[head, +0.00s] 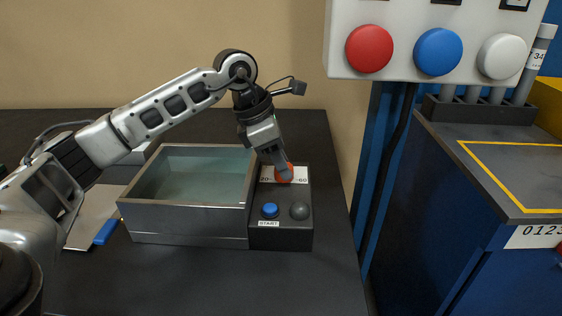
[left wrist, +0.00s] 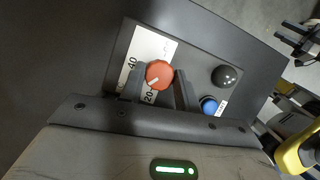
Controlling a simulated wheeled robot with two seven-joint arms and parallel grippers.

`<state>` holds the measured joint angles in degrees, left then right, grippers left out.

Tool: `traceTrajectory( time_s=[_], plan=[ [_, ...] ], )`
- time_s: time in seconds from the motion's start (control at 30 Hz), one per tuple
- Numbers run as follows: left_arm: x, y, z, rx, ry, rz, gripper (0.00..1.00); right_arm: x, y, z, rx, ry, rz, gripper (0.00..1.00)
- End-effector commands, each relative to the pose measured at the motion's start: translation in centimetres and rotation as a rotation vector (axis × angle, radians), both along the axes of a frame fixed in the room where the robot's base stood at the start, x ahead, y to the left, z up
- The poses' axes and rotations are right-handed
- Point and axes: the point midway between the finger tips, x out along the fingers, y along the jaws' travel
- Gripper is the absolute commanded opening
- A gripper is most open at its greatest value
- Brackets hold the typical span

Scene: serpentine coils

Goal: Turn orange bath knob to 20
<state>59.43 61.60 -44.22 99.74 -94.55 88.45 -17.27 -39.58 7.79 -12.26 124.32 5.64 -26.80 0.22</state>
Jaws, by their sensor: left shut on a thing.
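The orange bath knob (head: 285,173) sits on the dark control panel (head: 282,235) at the right end of the metal water bath (head: 190,225). My left gripper (head: 279,167) reaches down onto it from above and partly covers it. In the left wrist view the orange knob (left wrist: 160,72) lies between the two fingers of my left gripper (left wrist: 160,88), which are shut on it. Its pale pointer mark points down-left, toward the printed 20 on the white scale (left wrist: 150,47). A 40 also shows on the scale. My right gripper is not in view.
A blue start button (head: 270,210) and a black round knob (head: 299,211) sit just in front on the same panel. A white box with a red button (head: 369,48), a blue button (head: 437,51) and a white button (head: 501,56) hangs at upper right.

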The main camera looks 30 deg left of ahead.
Motion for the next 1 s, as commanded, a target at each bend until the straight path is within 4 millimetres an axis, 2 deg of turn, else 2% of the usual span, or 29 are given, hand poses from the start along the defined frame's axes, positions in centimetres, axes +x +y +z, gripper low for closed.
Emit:
traceTrajectory(
  time_s=[0.5, 0.7, 1.0],
  plan=[
    [-0.14, -0.16, 0.02, 0.002, -0.002, 0.445, 0.10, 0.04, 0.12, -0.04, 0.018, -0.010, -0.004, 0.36],
    [-0.17, -0.23, 0.05, 0.001, 0.000, 0.554, 0.10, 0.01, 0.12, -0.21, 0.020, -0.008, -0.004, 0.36],
    [-0.18, -0.26, 0.08, 0.001, 0.000, 0.626, 0.10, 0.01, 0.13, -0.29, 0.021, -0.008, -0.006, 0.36]
  ],
)
